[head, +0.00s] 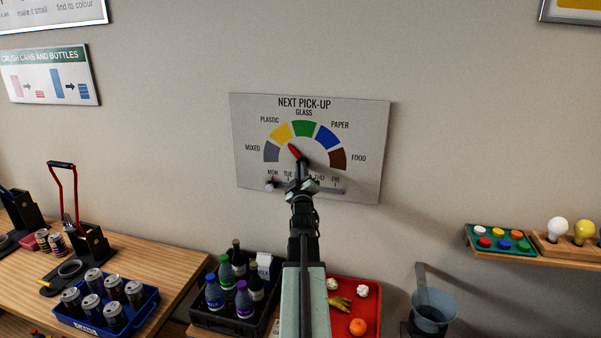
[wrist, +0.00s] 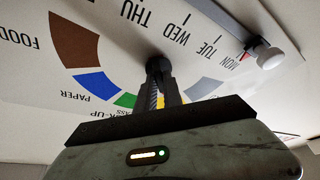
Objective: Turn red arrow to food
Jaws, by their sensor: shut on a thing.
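The red arrow (head: 294,151) is on the pick-up board (head: 370,120) on the wall. It points up and left, toward the yellow plastic segment (head: 281,133). The brown food segment (head: 338,159) is at the dial's lower right; it shows upside down in the wrist view (wrist: 74,40). My gripper (head: 302,163) is at the dial's centre, shut on the arrow's dark hub (wrist: 155,63). In the wrist view my fingers reach up to this hub, and the red arrow itself is hidden there.
A day slider with a pale knob (head: 270,184) runs under the dial, its knob near MON. Below stand a dark crate of bottles (head: 235,324), a red tray (head: 368,290) and a blue tray of cans (head: 140,318).

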